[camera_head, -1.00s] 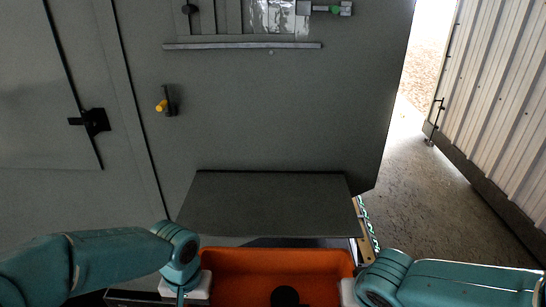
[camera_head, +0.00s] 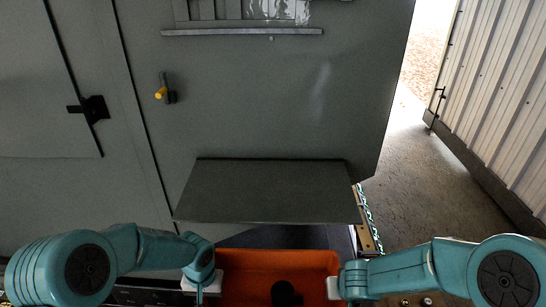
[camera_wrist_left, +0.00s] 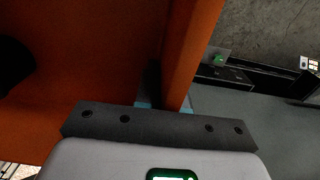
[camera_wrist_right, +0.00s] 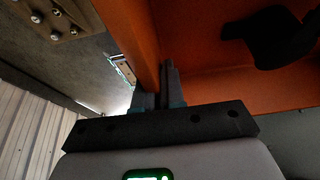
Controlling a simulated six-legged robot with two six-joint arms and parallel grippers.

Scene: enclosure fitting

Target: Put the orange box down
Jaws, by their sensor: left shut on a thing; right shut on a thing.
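The orange box (camera_head: 245,264) is an open-topped bin at the bottom middle of the head view, cut off by the lower edge. A black object (camera_head: 287,294) lies inside it; it also shows in the right wrist view (camera_wrist_right: 270,36). My left gripper (camera_head: 207,282) is shut on the box's left wall, which fills much of the left wrist view (camera_wrist_left: 90,65). My right gripper (camera_head: 344,281) is shut on the right wall, and in the right wrist view its fingers (camera_wrist_right: 160,92) pinch the orange wall. What is under the box is hidden.
A dark grey shelf (camera_head: 268,190) juts out just beyond the box from a tall grey cabinet (camera_head: 255,95). A yellow-tipped handle (camera_head: 163,92) sits on the cabinet front. Open floor (camera_head: 430,180) and a corrugated wall (camera_head: 500,100) lie to the right.

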